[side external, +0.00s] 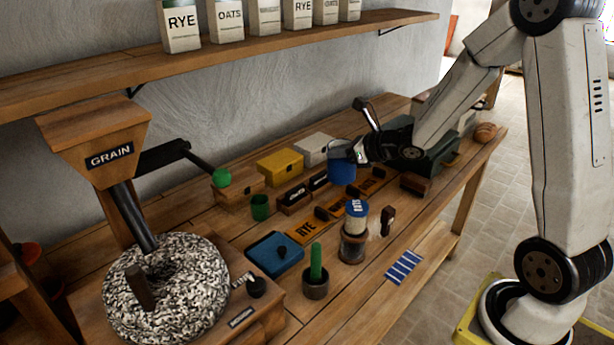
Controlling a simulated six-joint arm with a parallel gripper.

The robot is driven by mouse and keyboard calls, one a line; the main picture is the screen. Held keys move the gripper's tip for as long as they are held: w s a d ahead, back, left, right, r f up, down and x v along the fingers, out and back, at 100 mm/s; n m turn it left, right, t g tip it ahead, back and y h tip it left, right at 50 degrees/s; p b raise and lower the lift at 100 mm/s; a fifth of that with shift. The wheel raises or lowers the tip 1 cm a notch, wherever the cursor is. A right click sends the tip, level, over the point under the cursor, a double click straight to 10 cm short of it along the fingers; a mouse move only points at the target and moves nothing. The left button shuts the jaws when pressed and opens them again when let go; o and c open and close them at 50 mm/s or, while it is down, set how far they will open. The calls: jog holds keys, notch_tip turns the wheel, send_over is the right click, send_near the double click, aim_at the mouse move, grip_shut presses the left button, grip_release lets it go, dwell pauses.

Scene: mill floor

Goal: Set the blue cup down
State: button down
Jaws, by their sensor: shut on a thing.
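The blue cup (341,173) is upright near the back middle of the workbench, at the end of my arm. My gripper (352,152) is shut on the blue cup near its rim, coming in from the right. The jaws partly hide the cup's upper right side. I cannot tell whether the cup's base touches the bench or hangs slightly above it.
A yellow box (280,167) and a white box (314,149) stand behind and left of the cup. A green cup (260,208), RYE plate (304,230), blue-lidded OATS jar (356,217) and blue tray (273,254) are nearby. A grain mill (160,287) fills the left.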

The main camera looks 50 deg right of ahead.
jog(key=s+d+f, duration=0.3)
jog(key=d+f, duration=0.1)
jog(key=d, duration=0.4)
jog(key=s+d+f+m+h, duration=0.1)
jog(key=s+d+f, duration=0.3)
jog(key=d, duration=0.4)
jog(key=shift+s, duration=0.15)
jog(key=shift+f, duration=0.1)
notch_tip(320, 180, down, 7)
jog(key=shift+r, duration=0.2)
jog(key=shift+f, duration=0.6)
dwell(0.7)
jog(key=c, duration=0.6)
grip_release()
